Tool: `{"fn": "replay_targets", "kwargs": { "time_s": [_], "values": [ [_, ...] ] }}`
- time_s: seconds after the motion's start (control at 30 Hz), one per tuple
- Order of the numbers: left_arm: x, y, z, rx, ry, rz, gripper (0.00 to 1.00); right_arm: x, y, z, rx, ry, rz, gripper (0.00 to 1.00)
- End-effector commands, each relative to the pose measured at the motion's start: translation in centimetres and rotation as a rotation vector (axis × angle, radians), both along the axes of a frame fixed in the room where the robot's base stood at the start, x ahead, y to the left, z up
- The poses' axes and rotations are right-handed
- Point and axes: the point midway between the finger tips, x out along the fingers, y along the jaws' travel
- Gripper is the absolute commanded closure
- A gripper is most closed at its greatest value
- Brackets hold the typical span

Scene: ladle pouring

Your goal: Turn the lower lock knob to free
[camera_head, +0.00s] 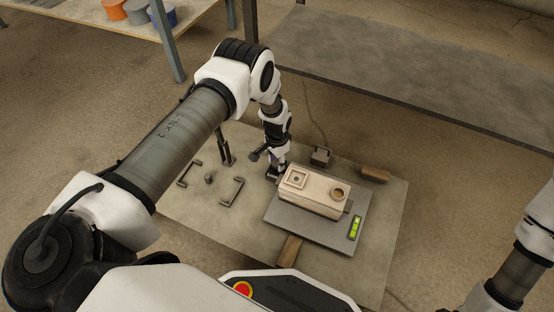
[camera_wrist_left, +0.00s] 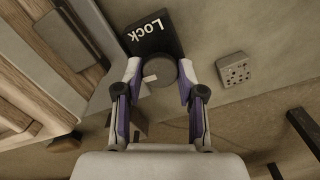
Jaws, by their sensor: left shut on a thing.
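A dark round lock knob (camera_wrist_left: 160,76) sits beside a black plate marked "Lock" (camera_wrist_left: 153,34) in the left wrist view. A small pale mark shows on the knob's left side. My left gripper (camera_wrist_left: 160,84) has one finger on each side of the knob and is shut on it. In the head view my left gripper (camera_head: 275,171) is low at the left end of the pale mould box (camera_head: 318,194), and the knob is hard to make out there. My right arm enters at the right edge; its gripper is out of view.
The box stands on a grey plate (camera_head: 335,236) with a green level (camera_head: 355,228). Dark brackets (camera_head: 231,191) and an upright post (camera_head: 224,148) are to the left. Wooden blocks (camera_head: 289,251) lie around. A grey bench (camera_head: 400,70) is behind.

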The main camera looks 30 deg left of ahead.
Motion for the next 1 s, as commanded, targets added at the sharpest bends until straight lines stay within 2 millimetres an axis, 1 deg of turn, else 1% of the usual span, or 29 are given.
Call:
{"fn": "replay_targets", "kwargs": {
  "time_s": [0.27,0.7,0.73,0.8,1.0],
  "values": [
    [-0.01,0.0,-0.03,0.0,0.0,0.083,0.96,-0.01,0.01,0.14,0.0,0.0,0.0,0.6],
    [-0.02,0.01,-0.04,0.0,0.0,0.095,0.96,-0.01,0.01,0.14,0.0,0.0,0.001,0.6],
    [-0.02,0.01,-0.04,0.0,0.0,0.095,0.58,-0.01,0.01,0.15,0.0,0.0,0.001,0.6],
    [-0.02,0.01,-0.04,0.0,0.0,0.094,0.36,-0.01,0.01,0.15,0.0,0.0,0.0,0.6],
    [-0.01,0.0,-0.02,0.0,0.0,0.093,0.36,-0.01,0.01,0.15,0.0,0.0,0.0,0.6]
  ]
}}
